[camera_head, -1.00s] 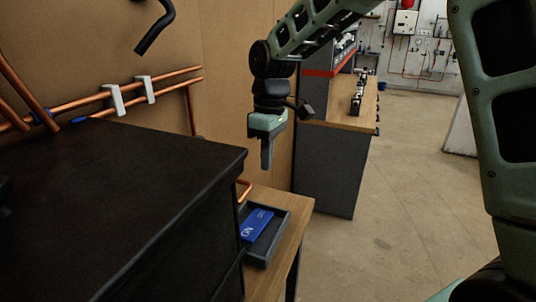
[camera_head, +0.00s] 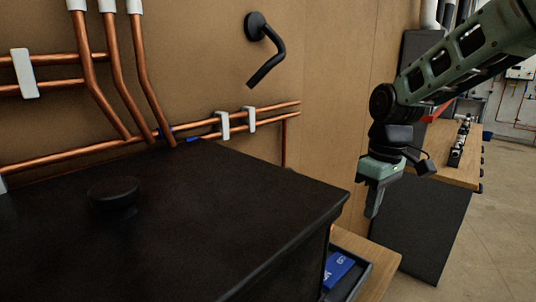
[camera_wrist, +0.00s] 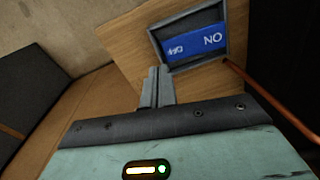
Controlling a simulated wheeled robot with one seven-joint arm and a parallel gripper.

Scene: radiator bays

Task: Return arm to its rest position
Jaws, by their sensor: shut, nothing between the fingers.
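My gripper (camera_head: 373,203) hangs pointing down at the end of my arm, right of the black cabinet's corner in the head view. Its fingers are shut with nothing between them. It also shows in the wrist view (camera_wrist: 157,78), above a small wooden table. On that table is a dark tray (camera_wrist: 224,52) holding a blue box (camera_wrist: 194,43) with white lettering. In the head view the blue box (camera_head: 338,268) and tray (camera_head: 362,282) are partly hidden behind the cabinet. The gripper is apart from them.
The black cabinet (camera_head: 180,215) with a round knob (camera_head: 113,192) fills the lower left. Copper pipes (camera_head: 95,85) and a black hook-shaped handle (camera_head: 265,50) are on the wooden wall. A grey workbench (camera_head: 415,225) stands behind my gripper. The floor (camera_head: 495,220) at right is open.

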